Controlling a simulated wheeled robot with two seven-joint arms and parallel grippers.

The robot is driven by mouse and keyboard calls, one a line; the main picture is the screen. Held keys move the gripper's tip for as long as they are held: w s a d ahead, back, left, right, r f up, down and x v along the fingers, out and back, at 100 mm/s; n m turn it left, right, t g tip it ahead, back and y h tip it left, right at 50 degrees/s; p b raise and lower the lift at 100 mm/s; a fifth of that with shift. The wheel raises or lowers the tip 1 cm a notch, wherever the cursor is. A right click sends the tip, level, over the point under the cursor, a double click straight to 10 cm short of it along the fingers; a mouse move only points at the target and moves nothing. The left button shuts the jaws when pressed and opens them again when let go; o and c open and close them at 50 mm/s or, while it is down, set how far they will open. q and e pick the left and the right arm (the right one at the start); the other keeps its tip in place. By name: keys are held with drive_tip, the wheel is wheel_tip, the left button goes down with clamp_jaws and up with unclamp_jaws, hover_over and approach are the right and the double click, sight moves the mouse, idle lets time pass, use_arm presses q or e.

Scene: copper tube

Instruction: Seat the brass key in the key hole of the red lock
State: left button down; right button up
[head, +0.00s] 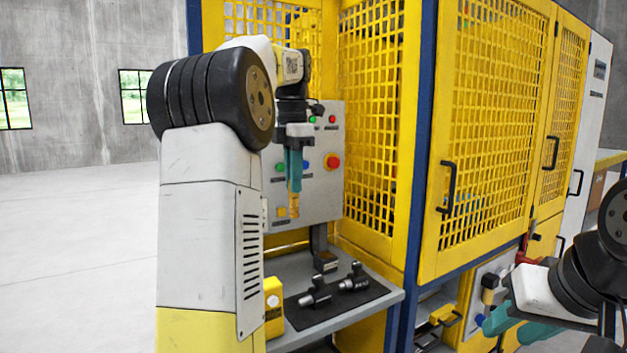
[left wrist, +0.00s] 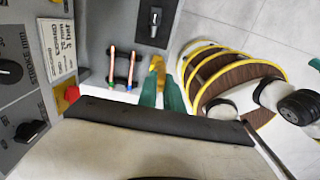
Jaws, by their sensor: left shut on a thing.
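The brass key (head: 294,205) hangs below the teal fingers of my left gripper (head: 293,180), which is shut on it in front of a grey button panel. In the left wrist view the key (left wrist: 157,73) shows as a small yellow piece at the fingertips (left wrist: 160,90). A small red part (head: 525,243) on the yellow cell at the right may be the red lock; its key hole cannot be made out. It is far to the right of the key. My right gripper (head: 512,326) is at the lower right, its teal fingers apart, with nothing seen between them.
The grey button panel (head: 320,190) carries a red button (head: 333,161). Below it a shelf (head: 390,297) has a dark mat with two black fittings. Yellow mesh doors (head: 490,130) with black handles stand to the right. Open floor (head: 80,250) lies at the left.

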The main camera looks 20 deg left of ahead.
use_arm(q)
drive_tip(key=d+f+m, duration=0.3)
drive_tip(key=f+m, duration=0.6)
drive_tip(key=f, duration=0.2)
drive_tip(key=s+d+f+m, duration=0.1)
drive_tip(key=d+f+m, duration=0.3)
drive_tip(key=f+m, duration=0.5)
drive_tip(key=s+d+f+m, duration=0.1)
drive_tip(key=d+f+m, duration=0.2)
drive_tip(key=f+m, duration=0.6)
drive_tip(key=shift+s+d+f+m, duration=0.1)
drive_tip(key=shift+d+f+m, duration=0.1)
drive_tip(key=shift+f, duration=1.4)
drive_tip(key=shift+s+d+f+m, duration=0.1)
drive_tip(key=shift+d+f, duration=0.1)
drive_tip(key=shift+f, duration=1.4)
